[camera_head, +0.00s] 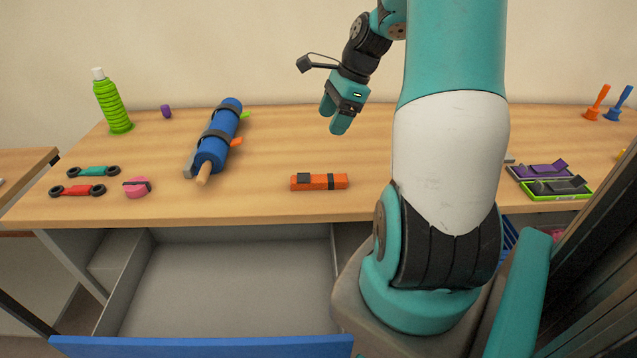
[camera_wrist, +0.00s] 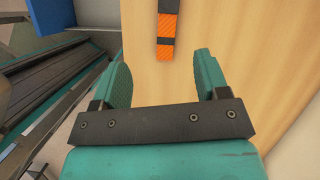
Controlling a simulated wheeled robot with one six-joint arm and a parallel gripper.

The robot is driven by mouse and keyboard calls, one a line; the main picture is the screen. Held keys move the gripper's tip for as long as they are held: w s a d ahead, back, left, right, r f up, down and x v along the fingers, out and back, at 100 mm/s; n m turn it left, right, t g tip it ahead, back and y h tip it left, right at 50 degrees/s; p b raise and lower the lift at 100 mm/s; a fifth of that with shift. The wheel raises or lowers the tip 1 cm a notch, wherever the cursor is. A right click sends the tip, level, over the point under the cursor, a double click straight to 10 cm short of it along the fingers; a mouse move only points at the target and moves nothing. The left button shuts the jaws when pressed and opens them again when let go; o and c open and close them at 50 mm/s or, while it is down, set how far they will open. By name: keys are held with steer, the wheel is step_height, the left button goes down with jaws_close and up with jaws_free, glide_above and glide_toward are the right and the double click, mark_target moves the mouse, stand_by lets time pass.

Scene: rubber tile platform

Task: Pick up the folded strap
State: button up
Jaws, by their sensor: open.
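The folded strap (camera_head: 319,182) is an orange bundle with a black buckle and a black band. It lies flat on the wooden table near the front edge in the head view. In the wrist view the strap (camera_wrist: 167,32) shows at the top, beyond the fingertips, its upper end cut off by the frame. My gripper (camera_head: 336,122) is above the table, behind and higher than the strap. In the wrist view my gripper (camera_wrist: 161,72) has its two teal fingers spread, with bare table between them. It touches nothing.
A blue roll with black straps (camera_head: 218,138) lies left of the strap. A green bottle (camera_head: 113,103), a pink item (camera_head: 137,187) and two small dumbbell-like pieces stand farther left. Trays (camera_head: 556,188) lie at the right. An open drawer (camera_head: 220,285) juts out below the front edge.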

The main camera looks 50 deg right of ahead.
steer(key=s+d+f+m, duration=0.2)
steer(key=d+m, duration=0.1)
steer(key=d, duration=0.1)
glide_above(319, 177)
steer(key=s+d, duration=0.2)
step_height(319, 177, down, 10)
steer(key=shift+x, duration=3)
steer(key=shift+a+r, duration=0.1)
steer(key=c, duration=1.1)
steer(key=shift+o, duration=0.2)
